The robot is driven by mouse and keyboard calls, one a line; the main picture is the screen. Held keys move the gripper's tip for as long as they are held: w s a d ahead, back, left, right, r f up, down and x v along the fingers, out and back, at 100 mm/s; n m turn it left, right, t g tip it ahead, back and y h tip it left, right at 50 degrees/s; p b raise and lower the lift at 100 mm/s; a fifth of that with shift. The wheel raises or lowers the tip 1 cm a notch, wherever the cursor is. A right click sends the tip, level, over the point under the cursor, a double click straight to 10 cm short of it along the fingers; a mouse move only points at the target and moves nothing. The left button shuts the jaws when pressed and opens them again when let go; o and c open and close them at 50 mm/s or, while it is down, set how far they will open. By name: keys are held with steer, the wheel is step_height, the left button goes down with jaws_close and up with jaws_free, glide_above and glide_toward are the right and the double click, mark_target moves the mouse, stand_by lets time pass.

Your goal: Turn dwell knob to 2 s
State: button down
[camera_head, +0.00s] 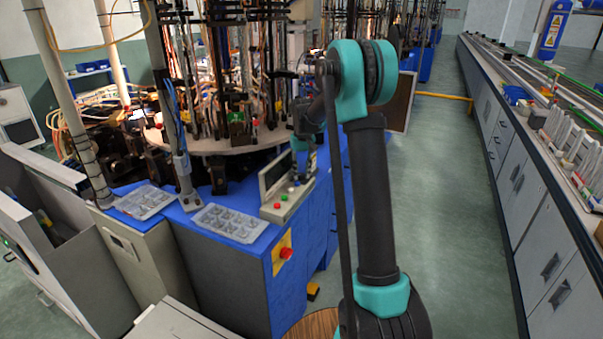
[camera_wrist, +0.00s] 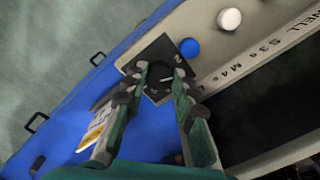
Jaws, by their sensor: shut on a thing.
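The dwell knob (camera_wrist: 157,84) is black with a thin pale pointer line and sits on a dark square plate (camera_wrist: 152,53) in the wrist view. My gripper (camera_wrist: 161,70) has its two fingers on either side of the knob and is shut on it. Part of the knob is hidden by the fingers. Lettering ending in "WELL" with S 3s and M 4s runs along the grey panel (camera_wrist: 255,54). In the head view my gripper (camera_head: 308,158) is small beside the control box (camera_head: 284,207), and the knob cannot be made out there.
A blue button (camera_wrist: 189,48) and a white button (camera_wrist: 229,19) lie close to the knob. The dark screen (camera_wrist: 262,112) is at right. In the head view, trays (camera_head: 231,222) lie on the blue bench left of the box, with a red stop button (camera_head: 286,253) below.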

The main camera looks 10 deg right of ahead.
mark_target(303, 174)
steer(key=shift+n, duration=2.3)
steer(key=c, duration=1.2)
jaws_free()
step_height(303, 174, up, 12)
steer(key=shift+d, duration=0.15)
